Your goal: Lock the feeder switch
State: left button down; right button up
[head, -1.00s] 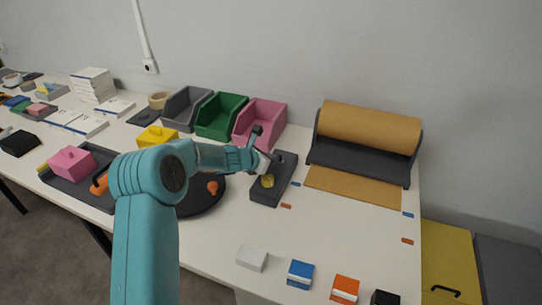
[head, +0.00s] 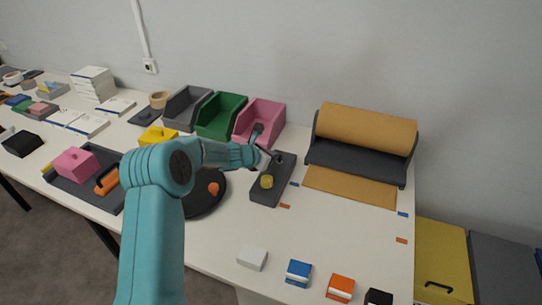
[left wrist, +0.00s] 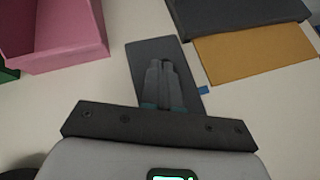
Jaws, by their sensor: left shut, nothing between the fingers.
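The feeder switch (head: 270,192) is a dark grey box on the white table, with a yellow knob (head: 266,182) towards its front and a small dark part near its back end. My left gripper (head: 276,158) is over the back half of the box, behind the yellow knob. In the left wrist view the left gripper (left wrist: 160,66) is shut and empty, its fingers pointing along the dark grey box (left wrist: 150,50). Its fingers hide part of the box there, and the yellow knob does not show. Whether the gripper touches the switch I cannot tell. My right gripper is not in view.
Grey, green and pink bins (head: 259,118) stand behind the switch. A brown paper roll (head: 365,130) in a dark holder is to its right. A black round plate (head: 205,200) with an orange piece is to its left. The table right of the switch is mostly clear.

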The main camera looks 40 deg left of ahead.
pick_arm(q)
jog(key=shift+w+r+p, duration=0.25)
jog(key=shift+w+p, duration=0.05)
jog(key=shift+w+a+r+p, duration=0.15)
jog(key=shift+w+r+p, duration=0.05)
jog(key=shift+w+p, duration=0.15)
jog(key=shift+f, duration=0.1)
jog(key=shift+r+p, duration=0.6)
jog(key=shift+r, duration=0.25)
